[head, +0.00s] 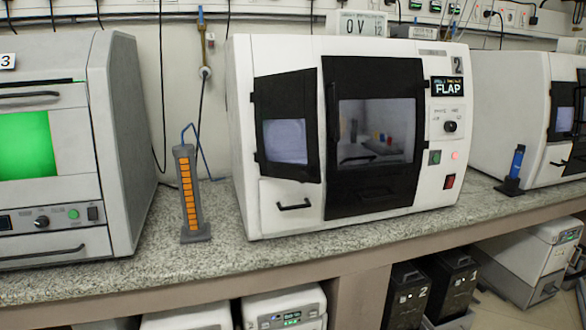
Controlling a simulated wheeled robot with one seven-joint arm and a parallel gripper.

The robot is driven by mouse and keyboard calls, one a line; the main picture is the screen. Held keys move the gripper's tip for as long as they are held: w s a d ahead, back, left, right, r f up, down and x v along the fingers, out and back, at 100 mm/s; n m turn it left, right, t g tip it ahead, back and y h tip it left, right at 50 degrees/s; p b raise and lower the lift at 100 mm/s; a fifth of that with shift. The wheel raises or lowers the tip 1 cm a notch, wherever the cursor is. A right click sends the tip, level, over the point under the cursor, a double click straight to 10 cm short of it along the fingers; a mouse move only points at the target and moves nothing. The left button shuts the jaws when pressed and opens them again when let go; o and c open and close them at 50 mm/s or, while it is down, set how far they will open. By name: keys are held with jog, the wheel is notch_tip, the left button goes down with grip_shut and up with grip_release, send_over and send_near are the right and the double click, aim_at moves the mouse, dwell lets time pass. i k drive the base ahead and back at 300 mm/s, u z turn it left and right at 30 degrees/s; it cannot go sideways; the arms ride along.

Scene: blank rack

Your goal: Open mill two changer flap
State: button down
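Mill two (400,52) is the white machine in the middle of the bench, with a "2" at its upper right. Its changer flap (311,125) is the black-framed panel with a window on the left of the front. It is hinged on its left side and appears swung a little outward, its right edge nearer me. A small screen (447,87) on the mill reads "FLAP". The mill's large black door (374,195) with a window looks shut. My gripper is not in view.
A grey machine (118,140) with a green window stands left. An orange-striped column (188,190) stands on the bench (225,238) left of the mill. Another white mill (505,110) and a blue item in a black stand (515,165) are right. Boxes (407,295) sit below.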

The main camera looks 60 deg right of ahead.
aim_at(291, 94)
jog(key=u, duration=1)
jog(key=k, duration=0.95)
jog(key=z, duration=1.55)
jog(key=i, duration=0.5)
jog(key=u, duration=0.1)
